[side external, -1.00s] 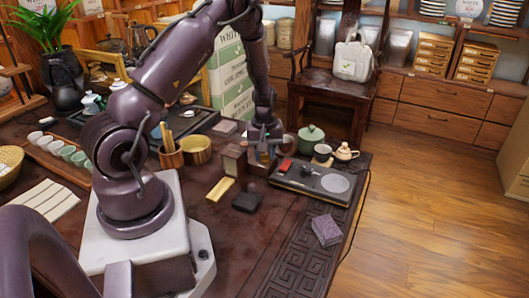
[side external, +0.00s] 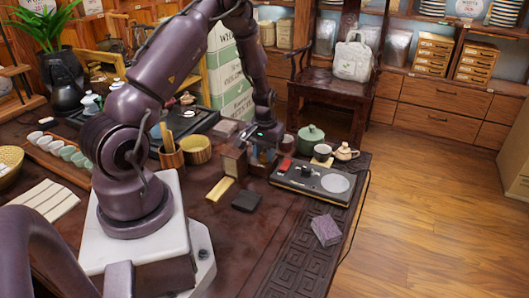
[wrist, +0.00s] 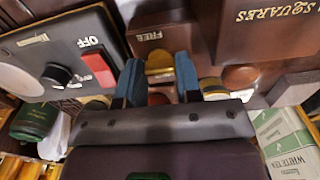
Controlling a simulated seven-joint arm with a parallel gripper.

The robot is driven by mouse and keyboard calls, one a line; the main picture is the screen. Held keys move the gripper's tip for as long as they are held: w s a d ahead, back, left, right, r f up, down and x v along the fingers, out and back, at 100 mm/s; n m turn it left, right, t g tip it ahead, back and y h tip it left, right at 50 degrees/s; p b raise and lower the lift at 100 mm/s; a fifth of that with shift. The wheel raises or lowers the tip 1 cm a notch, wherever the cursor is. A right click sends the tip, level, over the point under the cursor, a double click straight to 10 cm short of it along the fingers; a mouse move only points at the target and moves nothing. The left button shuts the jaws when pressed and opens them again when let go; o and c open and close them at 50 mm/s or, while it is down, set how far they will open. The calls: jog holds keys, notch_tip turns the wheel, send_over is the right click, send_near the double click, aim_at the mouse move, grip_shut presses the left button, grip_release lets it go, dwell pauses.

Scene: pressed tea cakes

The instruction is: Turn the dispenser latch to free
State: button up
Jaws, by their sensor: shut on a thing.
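The dispenser is a brown wooden box (side external: 233,161) on the table, left of the black appliance. In the wrist view its block marked FREE (wrist: 165,28) is at the top middle, and a taller part marked SQUARES (wrist: 270,30) is at the top right. My gripper (wrist: 159,62) reaches to the block with two blue fingers. Its jaws are shut on the brass-yellow latch (wrist: 158,66) just under the word FREE. The fingers partly hide the latch, so I cannot tell its exact angle. In the side view my gripper (side external: 264,143) covers the latch.
A black appliance (side external: 299,183) with a red switch (wrist: 98,69) and the word OFF stands close beside the gripper. A green pot (side external: 311,139) and a cup are behind it. A yellow bar (side external: 220,189), a dark block (side external: 247,201) and a purple block (side external: 326,230) lie in front.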

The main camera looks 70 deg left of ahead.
dwell(0.4)
jog(key=o, duration=0.9)
jog(key=shift+r, duration=0.15)
notch_tip(320, 180, up, 13)
jog(key=shift+f, duration=0.1)
